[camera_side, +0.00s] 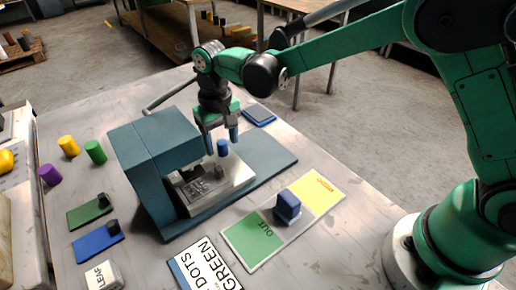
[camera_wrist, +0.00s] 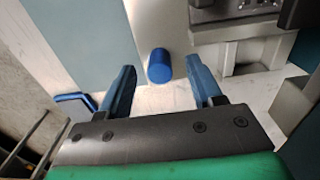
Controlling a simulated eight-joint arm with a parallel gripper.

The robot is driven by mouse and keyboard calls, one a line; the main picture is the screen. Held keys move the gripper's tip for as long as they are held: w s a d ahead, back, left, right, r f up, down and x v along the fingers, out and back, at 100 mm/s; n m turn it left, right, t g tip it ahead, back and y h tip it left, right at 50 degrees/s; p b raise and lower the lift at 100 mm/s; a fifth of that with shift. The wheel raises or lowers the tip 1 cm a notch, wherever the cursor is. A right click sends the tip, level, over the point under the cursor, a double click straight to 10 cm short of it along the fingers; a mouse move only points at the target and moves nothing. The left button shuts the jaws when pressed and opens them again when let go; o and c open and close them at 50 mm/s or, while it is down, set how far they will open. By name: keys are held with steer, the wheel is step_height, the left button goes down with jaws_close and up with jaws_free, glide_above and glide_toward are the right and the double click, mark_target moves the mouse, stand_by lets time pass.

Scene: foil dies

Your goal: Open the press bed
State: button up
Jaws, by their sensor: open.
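The teal press (camera_side: 150,150) stands on the grey table in the side view. Its silver bed (camera_side: 232,178) shows at the front opening, with a dark die block (camera_side: 205,185) on it. An upright blue knob (camera_side: 222,147) stands by the bed's far edge. My gripper (camera_side: 221,142) is open and points down over the knob. In the wrist view the knob (camera_wrist: 160,66) appears between the two blue fingertips of my gripper (camera_wrist: 159,72), with a gap on each side. I cannot tell whether the fingertips are down at the knob's height.
A mat with green and yellow fields (camera_side: 240,236) carries a dark blue block (camera_side: 287,207) in front of the press. Green and blue foil plates (camera_side: 90,212), coloured cylinders (camera_side: 95,152), a LEAF block (camera_side: 103,276) and a DOTS/GREEN card (camera_side: 205,268) lie around. A blue pad (camera_side: 259,115) lies behind.

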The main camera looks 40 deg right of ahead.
steer(key=shift+f, duration=0.55)
jaws_close()
stand_by(1.0)
